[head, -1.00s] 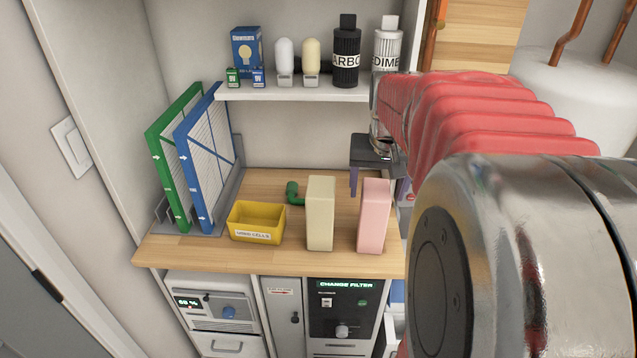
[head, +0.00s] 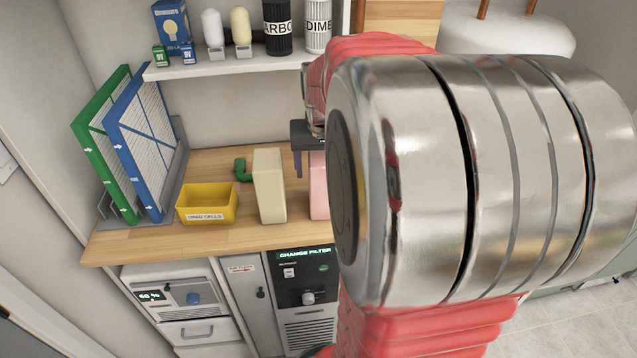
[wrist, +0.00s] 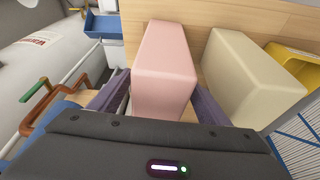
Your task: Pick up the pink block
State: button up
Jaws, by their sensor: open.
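The pink block (wrist: 165,75) stands upright on the wooden counter. In the wrist view it sits between the two purple fingers of my gripper (wrist: 155,98), which are open on either side of it. A small gap shows at the left finger; contact at the right finger cannot be told. In the head view only a strip of the pink block (head: 318,188) shows; my arm hides the rest and most of the gripper. A cream block (head: 269,186) stands just left of it, and in the wrist view this cream block (wrist: 250,75) is close to the right finger.
A yellow bin (head: 207,205) labelled used cells and a green pipe elbow (head: 243,170) are on the counter (head: 140,243). Green and blue filter panels (head: 150,140) stand at the left. A shelf (head: 230,68) with bottles and bulbs hangs above the counter.

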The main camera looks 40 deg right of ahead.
jog(key=shift+c, duration=0.3)
grip_shut()
dwell(0.5)
jog(key=shift+r, duration=0.15)
